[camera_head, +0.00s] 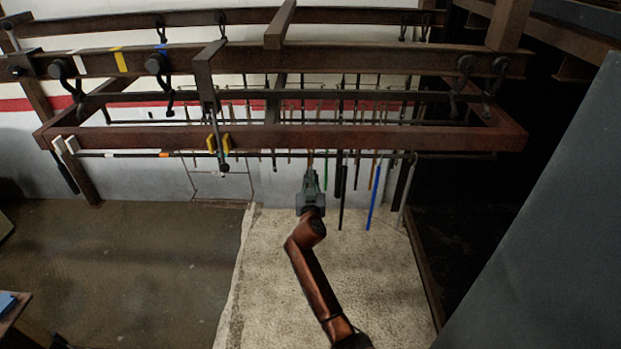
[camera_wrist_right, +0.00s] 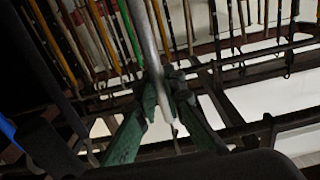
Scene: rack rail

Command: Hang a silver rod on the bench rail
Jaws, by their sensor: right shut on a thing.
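My right gripper (camera_head: 311,178) is raised at the brown rail frame, just below its thick front beam (camera_head: 270,138). In the right wrist view the green fingers (camera_wrist_right: 163,92) are shut on a silver rod (camera_wrist_right: 149,42), which runs between them and ends in a pale tip just past them. In the head view the held rod is hard to make out against the beam. A thin dark rail (camera_head: 120,155) runs under the front beam. Another grey rod (camera_head: 405,190) hangs near its right end. My left gripper is not in view.
A blue rod (camera_head: 375,194), a black rod (camera_head: 343,190) and a green rod (camera_head: 325,170) hang close to the right of my gripper. More rods hang behind. A clamp with yellow pads (camera_head: 219,143) is to the left. A grey panel (camera_head: 545,240) fills the right side.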

